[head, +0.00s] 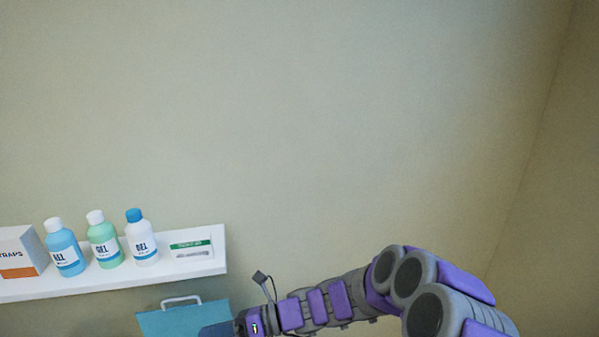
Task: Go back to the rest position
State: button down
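My arm reaches in from the lower right and runs left along the bottom edge of the head view. My gripper (217,329) is at the arm's left end, mostly cut off by the bottom edge. Only a dark blue part of it shows, in front of or beside a teal case (165,322) with a grey handle. I cannot tell whether it touches the case or holds anything. Its fingers are not clear enough to tell open from shut.
A white wall shelf (100,280) at the left holds a straps box (18,252), a blue bottle (64,248), a green bottle (104,240), a white bottle (141,240) and a small green-and-white box (192,249). The wall above is bare. A room corner is at the right.

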jog(key=s+d+f+n+g+h+b, duration=0.15)
jog(key=s+d+n+h+b, duration=0.3)
jog(key=s+n, duration=0.7)
jog(key=s+d+f+n+t+h+b, duration=0.1)
jog(key=s+d+f+n+h+b, duration=0.1)
jog(key=d, duration=0.6)
jog(key=s+d+f+n+t+h+b, duration=0.1)
jog(key=s+d+f+n+h+b, duration=0.1)
jog(key=s+d+n+h, duration=0.3)
jog(key=s+d+f+n+t+h+b, duration=0.1)
jog(key=s+d+f+n+h+b, duration=0.1)
jog(key=s+d+f+n+h, duration=0.2)
jog(key=s+d+n, duration=0.1)
jog(key=s+d, duration=0.2)
jog(key=d, duration=0.5)
jog(key=shift+d+f+h+b, duration=0.3)
jog(key=shift+d+h+b, duration=0.05)
jog(key=shift+b, duration=0.05)
jog(key=shift+s+n, duration=0.1)
jog(key=shift+n, duration=0.15)
jog(key=shift+d, duration=0.2)
jog(key=shift+a, duration=0.15)
